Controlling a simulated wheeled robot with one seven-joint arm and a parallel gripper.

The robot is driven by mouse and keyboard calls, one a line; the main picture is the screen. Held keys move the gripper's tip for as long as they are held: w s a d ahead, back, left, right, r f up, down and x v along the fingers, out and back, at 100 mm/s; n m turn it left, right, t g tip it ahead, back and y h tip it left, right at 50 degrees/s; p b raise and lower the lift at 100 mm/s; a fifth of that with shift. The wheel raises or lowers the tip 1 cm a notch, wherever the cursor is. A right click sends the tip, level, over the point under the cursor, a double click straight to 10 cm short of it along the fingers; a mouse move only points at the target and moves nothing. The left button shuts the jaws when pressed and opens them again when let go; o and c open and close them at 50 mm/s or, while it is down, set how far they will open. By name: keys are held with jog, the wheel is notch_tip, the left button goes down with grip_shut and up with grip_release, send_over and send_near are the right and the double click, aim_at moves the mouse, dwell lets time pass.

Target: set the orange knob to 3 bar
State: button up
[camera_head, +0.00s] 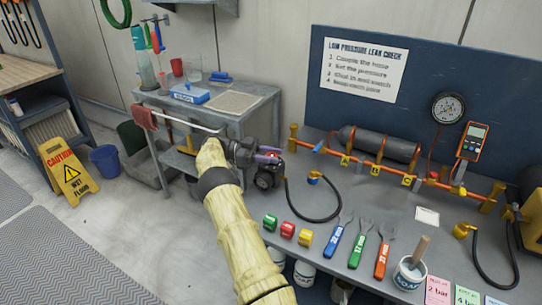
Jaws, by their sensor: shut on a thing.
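My gripper (268,155) reaches in from the left at the left end of the blue-grey bench and is shut at the top of a small dark regulator (267,178). The orange knob cannot be made out and seems covered by the fingers. The regulator has a small round dial on its front, too small to read. A larger round gauge (447,108) hangs on the blue back panel; its reading is also too small to tell.
An orange pipe (390,172) with yellow-tagged valves and a grey cylinder (380,144) run along the back. A black hose (315,217) lies right of the regulator. Wrenches (361,240), coloured caps (288,229) and a soap pot (410,272) are in front. A grey cart (240,122) stands left.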

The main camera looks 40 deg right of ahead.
aim_at(271, 155)
dwell(0.7)
jog(key=o, duration=1)
jog(key=shift+s, duration=0.1)
jog(key=shift+r, duration=0.1)
notch_tip(271, 155, up, 10)
jog(key=shift+f+p, duration=0.1)
jog(key=shift+p, duration=0.5)
